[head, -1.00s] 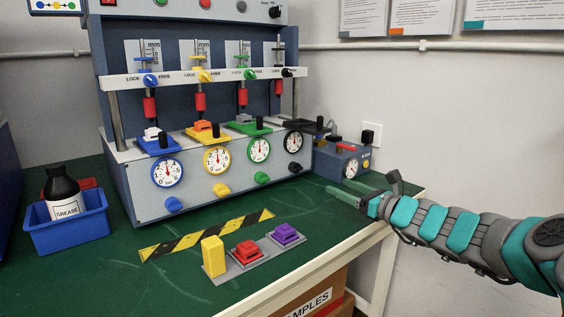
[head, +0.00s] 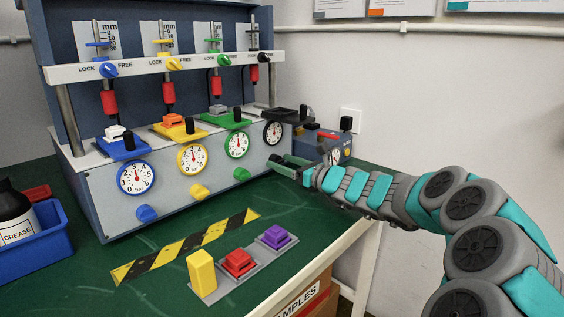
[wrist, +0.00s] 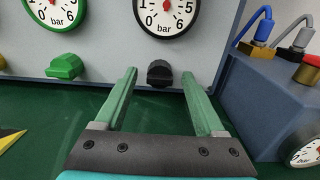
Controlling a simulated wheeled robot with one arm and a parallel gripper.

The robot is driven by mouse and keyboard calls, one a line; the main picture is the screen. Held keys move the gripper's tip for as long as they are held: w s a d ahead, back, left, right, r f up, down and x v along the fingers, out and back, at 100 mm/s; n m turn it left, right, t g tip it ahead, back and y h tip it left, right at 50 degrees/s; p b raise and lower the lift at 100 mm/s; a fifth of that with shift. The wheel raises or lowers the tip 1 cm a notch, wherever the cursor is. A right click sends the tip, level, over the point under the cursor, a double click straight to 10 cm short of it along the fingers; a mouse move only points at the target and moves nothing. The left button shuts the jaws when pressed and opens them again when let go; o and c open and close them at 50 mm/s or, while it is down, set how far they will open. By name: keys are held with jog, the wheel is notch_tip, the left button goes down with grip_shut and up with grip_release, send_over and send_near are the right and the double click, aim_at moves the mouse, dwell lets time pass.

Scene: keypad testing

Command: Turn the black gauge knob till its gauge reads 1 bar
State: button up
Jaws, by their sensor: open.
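The black gauge knob (wrist: 160,73) sits low on the machine's grey front panel, below the black-rimmed gauge (wrist: 170,18). The gauge also shows in the head view (head: 272,133); its needle points roughly upward, but its exact reading is too small to tell. The wrist view cuts off the gauge's top. My gripper (wrist: 160,77) is open, its two green fingers pointing at the panel with the knob between their tips in the picture. No contact is visible.
The green gauge knob (wrist: 66,66) is to the left of my fingers. A blue-grey box (wrist: 262,95) with plugs and its own dial stands to the right. Red and purple buttons (head: 238,262) and a yellow block (head: 201,272) are on the table in front.

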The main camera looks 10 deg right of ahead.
jog(key=shift+w+a, duration=0.2)
grip_shut()
dwell(0.6)
